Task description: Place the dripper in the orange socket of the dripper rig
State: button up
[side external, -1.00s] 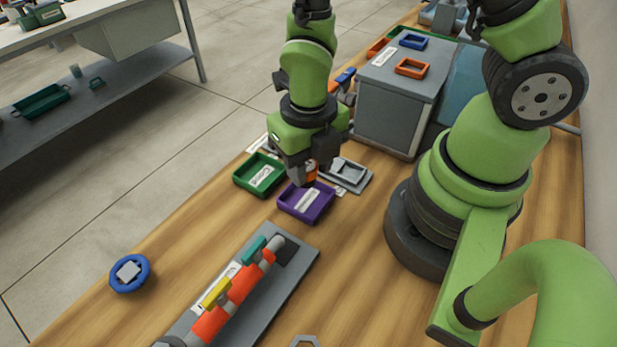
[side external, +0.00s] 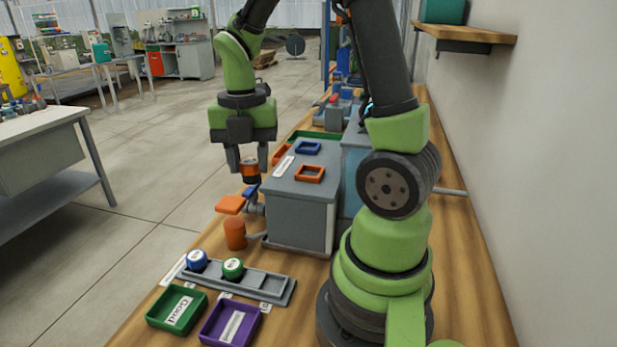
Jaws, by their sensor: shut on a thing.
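My gripper (side external: 248,168) points down in the air, left of the grey box. It is shut on the dripper (side external: 249,166), a small cylinder with an orange upper part and a dark lower part. The dripper hangs above a blue lever (side external: 250,191) and an orange plate (side external: 230,205) in the picture; I see no contact. Orange square frame (side external: 310,174) lies on the grey box (side external: 302,203), right of the dripper. I cannot tell which orange part is the rig's socket.
A blue frame (side external: 307,147) also lies on the box. An orange cylinder (side external: 235,234) stands at its left. A grey tray (side external: 262,285) holds blue-capped (side external: 196,262) and green-capped (side external: 232,269) pieces. A green bin (side external: 195,291) and purple bin (side external: 212,334) are in front.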

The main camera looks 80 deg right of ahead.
jog(key=s+d+r+m, duration=0.7)
jog(key=d+m, duration=0.1)
jog(key=d, duration=0.1)
jog(key=f, duration=1)
jog(key=shift+d, duration=0.25)
jog(key=o, duration=0.9)
jog(key=shift+f, duration=0.1)
